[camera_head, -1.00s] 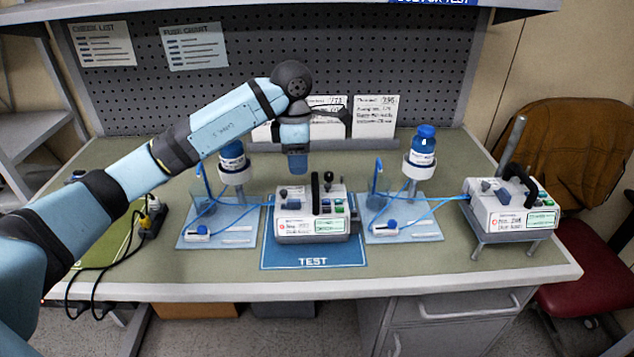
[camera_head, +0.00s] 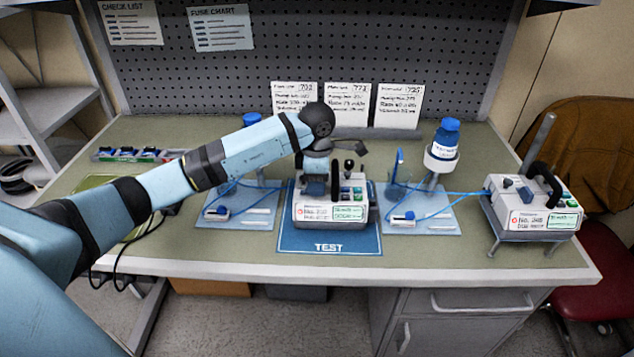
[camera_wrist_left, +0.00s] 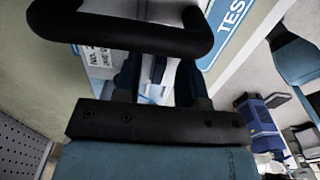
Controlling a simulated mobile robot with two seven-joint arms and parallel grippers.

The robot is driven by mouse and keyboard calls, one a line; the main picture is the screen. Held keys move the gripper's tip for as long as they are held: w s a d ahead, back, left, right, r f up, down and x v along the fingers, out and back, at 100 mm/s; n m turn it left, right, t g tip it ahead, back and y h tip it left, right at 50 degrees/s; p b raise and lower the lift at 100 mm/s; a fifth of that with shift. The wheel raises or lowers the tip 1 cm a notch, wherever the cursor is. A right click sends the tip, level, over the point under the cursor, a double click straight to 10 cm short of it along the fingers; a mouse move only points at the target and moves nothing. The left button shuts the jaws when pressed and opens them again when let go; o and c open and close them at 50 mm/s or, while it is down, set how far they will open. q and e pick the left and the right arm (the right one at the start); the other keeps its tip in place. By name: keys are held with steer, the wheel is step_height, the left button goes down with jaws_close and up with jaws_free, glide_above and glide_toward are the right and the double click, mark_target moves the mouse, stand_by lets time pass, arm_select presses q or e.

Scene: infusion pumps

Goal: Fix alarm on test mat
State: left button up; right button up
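A white infusion pump (camera_head: 315,213) with a black carrying handle stands on the blue TEST mat (camera_head: 330,247). Its label reads roughly No. 202, with a green-edged panel beside it. My left gripper (camera_head: 316,187) points down at the left part of the pump's top and hides the controls there. In the left wrist view, my gripper's dark fingers (camera_wrist_left: 157,80) stand apart, low over the pump. Something pale and blue shows between them; I cannot tell whether they touch it. The pump's black handle (camera_wrist_left: 125,38) crosses close to the camera. My right gripper is out of view.
A second pump (camera_head: 530,213) sits on a raised stand at the right. Blue-capped bottles, like the right one (camera_head: 443,140), and trays with blue tubing flank the mat. A rack of small coloured parts (camera_head: 140,154) lies at back left. Cards (camera_head: 347,103) stand behind.

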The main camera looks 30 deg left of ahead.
arm_select(q)
steer(key=shift+f, duration=0.3)
jaws_close()
